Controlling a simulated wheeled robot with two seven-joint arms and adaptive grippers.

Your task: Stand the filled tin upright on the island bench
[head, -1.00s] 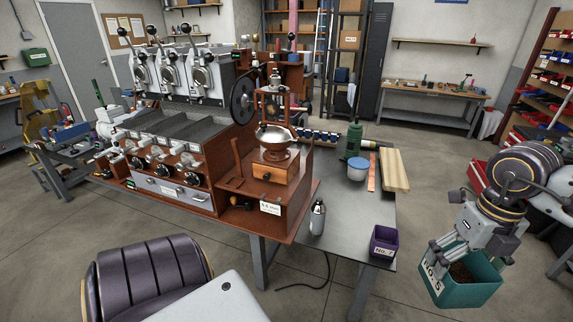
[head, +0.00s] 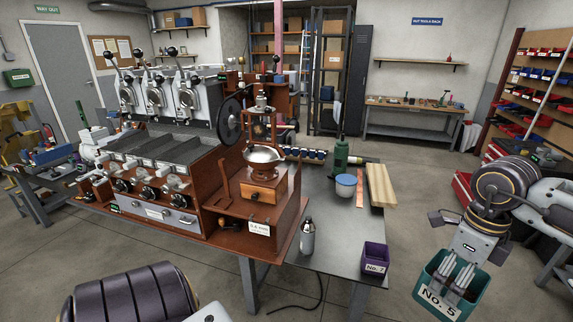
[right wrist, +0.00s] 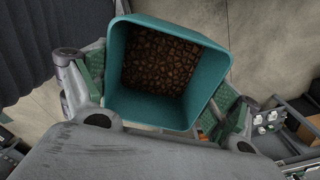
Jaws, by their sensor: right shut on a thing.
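The filled tin is a teal square tin (head: 428,284) marked No. 5, at the lower right in the head view. In the right wrist view the tin (right wrist: 170,117) shows brown beans (right wrist: 160,62) inside. My right gripper (head: 450,283) is shut on the tin, with a finger at either side of it in the wrist view. The tin hangs in the air over the floor, right of the grey bench (head: 335,225), clear of its edge. Which bench is the island bench is not labelled; the grey one stands nearest. My left gripper is out of view.
A purple tin (head: 375,258) marked No. 7 stands at the bench's near right corner. A silver bottle (head: 307,238), a blue-lidded tub (head: 345,186), a green bottle (head: 340,157) and wooden boards (head: 381,184) also stand there. Bare bench top lies between them.

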